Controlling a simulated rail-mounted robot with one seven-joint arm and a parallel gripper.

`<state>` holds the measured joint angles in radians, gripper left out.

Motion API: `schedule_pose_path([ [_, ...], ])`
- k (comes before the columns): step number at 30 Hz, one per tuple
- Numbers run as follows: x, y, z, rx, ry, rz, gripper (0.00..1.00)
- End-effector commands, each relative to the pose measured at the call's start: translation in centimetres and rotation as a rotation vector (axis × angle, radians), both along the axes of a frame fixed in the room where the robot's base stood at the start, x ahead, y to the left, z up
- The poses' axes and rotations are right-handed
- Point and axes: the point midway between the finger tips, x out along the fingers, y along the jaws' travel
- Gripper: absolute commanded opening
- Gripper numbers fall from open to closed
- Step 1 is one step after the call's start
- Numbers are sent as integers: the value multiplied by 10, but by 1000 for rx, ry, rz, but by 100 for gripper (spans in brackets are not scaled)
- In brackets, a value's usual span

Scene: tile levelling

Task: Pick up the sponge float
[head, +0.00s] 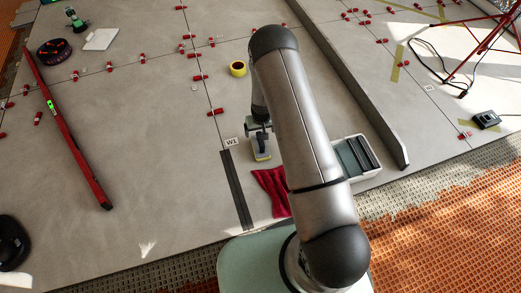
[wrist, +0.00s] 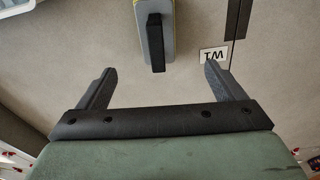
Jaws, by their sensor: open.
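The sponge float (head: 261,155) lies on the grey tiled floor beside the W1 label. It has a grey board, a yellow sponge edge and a black handle. In the wrist view the float (wrist: 172,40) is at the top centre, partly cut off by the frame, with its black handle facing me. My gripper (wrist: 158,70) is open and empty. Its two fingers point toward the float, and the handle's near end lies roughly midway between them in the picture. In the head view my gripper (head: 258,127) is just above the float; the exact height gap is hard to tell.
A red cloth (head: 269,190) lies in front of the float. A grey-white tub (head: 370,172) stands to the right, partly behind my arm. The W1 label (head: 231,141) and a dark strip (head: 237,188) are to the left. A yellow tape roll (head: 238,68) lies farther back.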

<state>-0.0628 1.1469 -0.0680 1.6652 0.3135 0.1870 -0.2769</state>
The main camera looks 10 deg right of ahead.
Motion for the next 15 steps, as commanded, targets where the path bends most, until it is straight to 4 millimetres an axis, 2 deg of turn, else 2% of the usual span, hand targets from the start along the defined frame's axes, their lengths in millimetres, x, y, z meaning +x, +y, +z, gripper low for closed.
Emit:
schedule_pose_path([
  [1,1,0,-19,0,3,0,89],
  [7,7,0,-61,0,3,0,89],
  [11,11,0,-80,0,3,-1,89],
  [15,13,0,-88,0,2,0,89],
])
